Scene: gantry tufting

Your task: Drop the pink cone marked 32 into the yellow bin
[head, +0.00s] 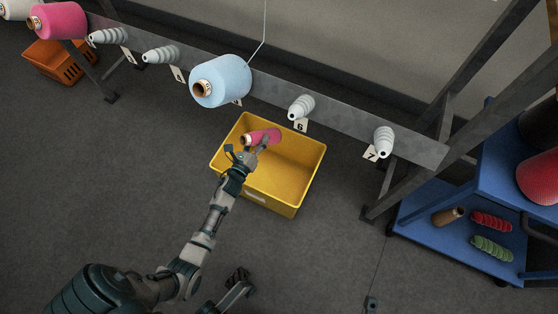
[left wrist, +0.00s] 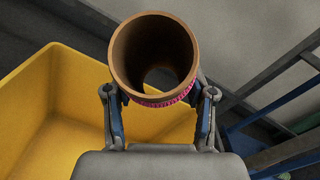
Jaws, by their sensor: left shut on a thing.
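A pink cone (head: 263,136) with a brown tube end is held over the yellow bin (head: 314,160) in the head view. My left gripper (head: 247,154) is shut on it. In the left wrist view the cone's open brown tube (left wrist: 153,55) sits between the two fingers of my left gripper (left wrist: 158,105), with a thin pink edge of yarn below. The bin wall (left wrist: 65,95) shows behind it. No number is readable on the cone. My right gripper (head: 238,280) is near the bottom of the head view; its jaws are too unclear to judge.
A grey beam (head: 340,124) runs behind the bin, bearing a light blue cone (head: 222,80), another pink cone (head: 62,20) and several pale holders. An orange crate (head: 70,62) stands far left. A blue shelf cart (head: 420,215) stands right. Floor around the bin is clear.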

